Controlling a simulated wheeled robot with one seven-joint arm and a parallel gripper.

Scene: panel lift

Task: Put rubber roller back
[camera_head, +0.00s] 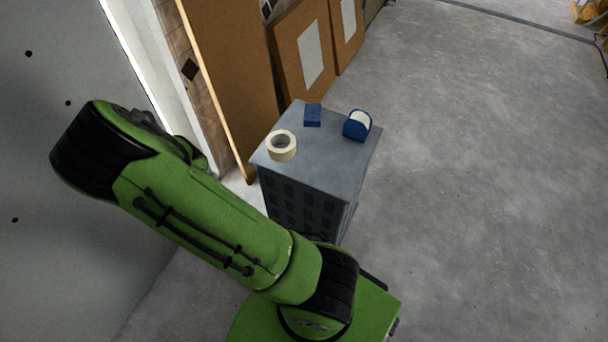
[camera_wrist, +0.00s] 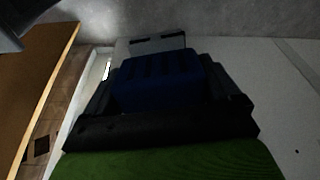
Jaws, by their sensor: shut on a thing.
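In the wrist view my gripper (camera_wrist: 165,88) is shut, with its black jaws on both sides of a dark blue ribbed body. I take this for the handle of the rubber roller (camera_wrist: 158,66). A light grey part with black ends shows just past the blue body. The view is dark, so the fine shape of the held thing is unclear. In the head view my green arm crosses the left and middle, and my gripper and the held thing do not show.
A grey crate (camera_head: 326,172) bears a cream tape roll (camera_head: 270,148), a blue block (camera_head: 313,115) and a blue-and-white piece (camera_head: 352,129). A pale panel with dark dots (camera_head: 45,130) fills the left. Brown boards (camera_head: 228,70) lean behind the crate. Concrete floor (camera_head: 480,180) is clear at right.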

